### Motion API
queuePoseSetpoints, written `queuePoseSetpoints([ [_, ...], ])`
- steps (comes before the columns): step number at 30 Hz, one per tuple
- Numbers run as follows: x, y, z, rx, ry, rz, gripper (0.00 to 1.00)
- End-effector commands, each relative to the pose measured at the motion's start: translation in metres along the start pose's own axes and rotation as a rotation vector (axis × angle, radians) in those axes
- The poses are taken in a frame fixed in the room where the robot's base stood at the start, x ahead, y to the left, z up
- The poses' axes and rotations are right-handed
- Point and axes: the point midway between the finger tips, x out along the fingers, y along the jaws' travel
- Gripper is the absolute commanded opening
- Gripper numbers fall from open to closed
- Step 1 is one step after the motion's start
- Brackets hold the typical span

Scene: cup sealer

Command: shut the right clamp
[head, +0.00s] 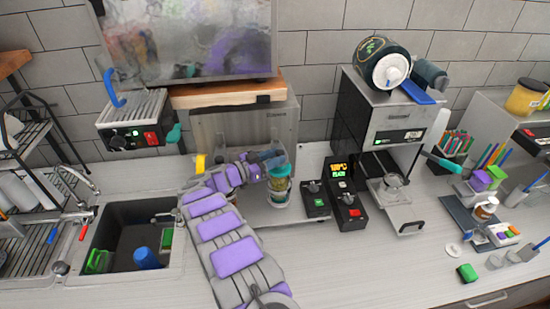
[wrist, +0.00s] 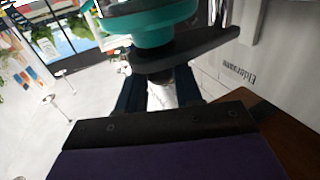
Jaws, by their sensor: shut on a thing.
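A clear container with a teal top (head: 278,180) stands on the counter in front of the grey metal box. My gripper (head: 275,158) is at its upper part. In the wrist view the teal round top (wrist: 155,22) fills the upper middle, with a dark bar (wrist: 190,50) just below it. My gripper's dark blue fingers (wrist: 160,92) are shut on a pale part between them under that bar. I cannot tell whether this part is the right clamp, as the fingers and bar hide most of it. No clamp shows clearly in the head view.
The grey metal box (head: 215,130) with a wooden board (head: 225,90) on top stands close behind my gripper. Small control boxes (head: 345,200) and the cup sealer (head: 375,130) are to the right. The sink (head: 130,240) is to the left.

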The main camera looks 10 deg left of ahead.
Motion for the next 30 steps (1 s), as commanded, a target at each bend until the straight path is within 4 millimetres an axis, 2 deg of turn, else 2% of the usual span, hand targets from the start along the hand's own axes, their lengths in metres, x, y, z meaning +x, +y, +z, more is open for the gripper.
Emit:
queuePoseSetpoints([
  [21, -0.0014, -0.0033, -0.0051, 0.007, 0.004, 0.028, 0.0],
  [22, -0.0014, -0.0033, -0.005, 0.007, 0.005, 0.028, 0.38],
  [30, -0.0009, -0.0006, -0.0035, 0.005, 0.003, 0.031, 0.61],
])
